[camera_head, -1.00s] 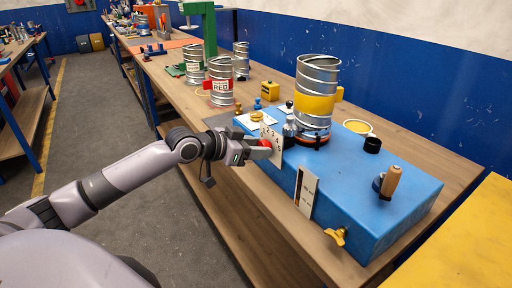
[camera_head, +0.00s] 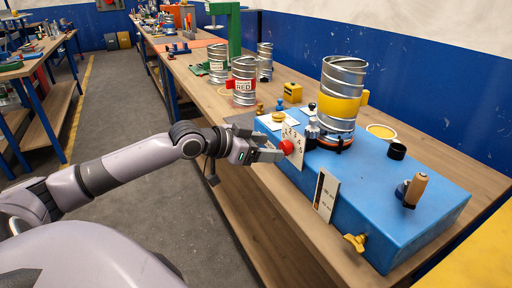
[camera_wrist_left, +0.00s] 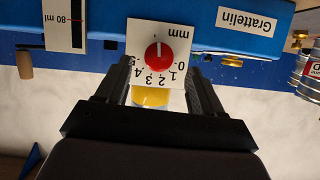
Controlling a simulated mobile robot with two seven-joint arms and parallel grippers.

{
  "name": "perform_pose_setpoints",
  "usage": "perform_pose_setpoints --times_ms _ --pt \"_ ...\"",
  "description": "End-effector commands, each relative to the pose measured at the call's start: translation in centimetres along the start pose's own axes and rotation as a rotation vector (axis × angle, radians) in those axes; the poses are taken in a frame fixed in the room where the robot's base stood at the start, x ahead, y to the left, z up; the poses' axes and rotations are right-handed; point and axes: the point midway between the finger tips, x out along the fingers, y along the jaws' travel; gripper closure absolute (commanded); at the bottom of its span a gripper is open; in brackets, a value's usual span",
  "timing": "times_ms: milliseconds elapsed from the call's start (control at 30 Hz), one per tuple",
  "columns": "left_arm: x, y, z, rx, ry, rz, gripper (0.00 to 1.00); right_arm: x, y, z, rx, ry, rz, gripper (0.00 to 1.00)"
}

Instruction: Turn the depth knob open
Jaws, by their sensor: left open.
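The depth knob is a round red knob (camera_head: 287,146) on a white dial plate (camera_head: 297,158) at the near left end of the blue box. In the left wrist view the red knob (camera_wrist_left: 159,56) has a white line pointing up in the picture, away from the digits. The plate reads mm, with 0 to 5 upside down. My left gripper (camera_head: 270,153) is just in front of the knob. In the left wrist view its fingers (camera_wrist_left: 159,72) are open, one on each side below the knob, with nothing held. My right gripper is not in view.
The blue box (camera_head: 390,185) carries a spiral duct with a yellow band (camera_head: 342,95), a black cup (camera_head: 397,151) and a wooden-handled crank (camera_head: 415,190). A white gauge plate (camera_head: 326,195) and a yellow wing knob (camera_head: 355,242) are on its front. Open floor lies left of the bench.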

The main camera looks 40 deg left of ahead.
Motion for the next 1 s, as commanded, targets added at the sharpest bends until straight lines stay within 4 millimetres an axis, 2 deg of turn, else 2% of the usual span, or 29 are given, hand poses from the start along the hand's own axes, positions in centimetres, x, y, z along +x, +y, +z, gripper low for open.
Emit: perform_pose_setpoints --times_ms 100,400,1000 --pt "-1.2 0.1 0.2 0.004 -0.004 0.003 0.33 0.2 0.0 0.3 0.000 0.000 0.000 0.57" --pt "-2.9 0.0 0.1 0.002 -0.002 0.001 0.33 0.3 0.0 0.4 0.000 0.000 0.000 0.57" --pt "-3.3 0.1 -0.1 0.001 0.001 0.003 0.33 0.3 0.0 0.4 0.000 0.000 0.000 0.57"
